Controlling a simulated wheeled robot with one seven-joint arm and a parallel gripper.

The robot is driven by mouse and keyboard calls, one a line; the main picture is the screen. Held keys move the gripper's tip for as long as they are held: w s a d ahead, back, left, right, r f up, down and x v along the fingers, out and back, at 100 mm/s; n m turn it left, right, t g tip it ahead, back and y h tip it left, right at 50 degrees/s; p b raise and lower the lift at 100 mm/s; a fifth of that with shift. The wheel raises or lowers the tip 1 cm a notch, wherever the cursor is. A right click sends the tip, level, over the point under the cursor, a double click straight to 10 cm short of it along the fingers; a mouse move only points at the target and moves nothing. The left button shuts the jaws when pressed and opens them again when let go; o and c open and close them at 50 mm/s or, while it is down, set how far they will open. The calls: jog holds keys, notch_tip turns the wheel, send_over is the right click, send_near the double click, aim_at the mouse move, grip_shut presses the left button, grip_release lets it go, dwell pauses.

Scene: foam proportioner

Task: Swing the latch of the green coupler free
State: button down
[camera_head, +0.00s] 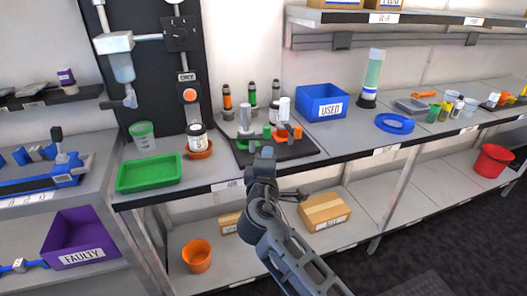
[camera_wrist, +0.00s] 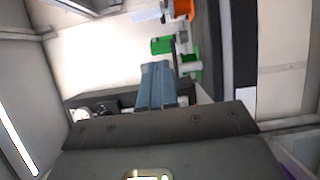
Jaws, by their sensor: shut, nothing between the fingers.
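The green coupler (camera_head: 267,132) stands on a dark base plate (camera_head: 298,151) on the bench, beside an orange coupler (camera_head: 297,132). In the wrist view green parts (camera_wrist: 161,45) show just beyond and to the right of my fingertips. I cannot clearly make out the latch or its position. My gripper (camera_head: 265,154) is shut and empty at the front edge of the plate, just in front of the green coupler. In the wrist view the closed fingers (camera_wrist: 157,70) point toward the green parts. I cannot tell whether they touch.
A green tray (camera_head: 150,175), an orange dish with a jar (camera_head: 198,140) and a clear cup (camera_head: 143,138) stand to the left. Upright cylinders (camera_head: 251,95) stand behind the plate. A blue bin (camera_head: 322,102) is at the back right. Bare bench lies right of the plate.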

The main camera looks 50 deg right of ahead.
jog(key=s+a, duration=0.2)
jog(key=s, duration=0.1)
jog(key=s+a, duration=0.1)
jog(key=s, duration=0.1)
jog(key=shift+b, duration=0.35)
jog(key=s+a+f+t+y, duration=0.3)
jog(key=s+a+f+y, duration=0.75)
jog(key=s+a, duration=0.3)
jog(key=s+a+r+m+t+y, duration=0.1)
jog(key=s+a+r+m+y, duration=0.1)
jog(key=s, duration=0.6)
jog(key=s+a+r+m+t+y, duration=0.1)
jog(key=s+a+r+m+y, duration=0.1)
jog(key=s+a+r+m, duration=0.2)
jog(key=s+a+r, duration=0.2)
jog(key=s+r, duration=0.2)
jog(key=shift+a+y, duration=0.35)
jog(key=shift+a, duration=0.05)
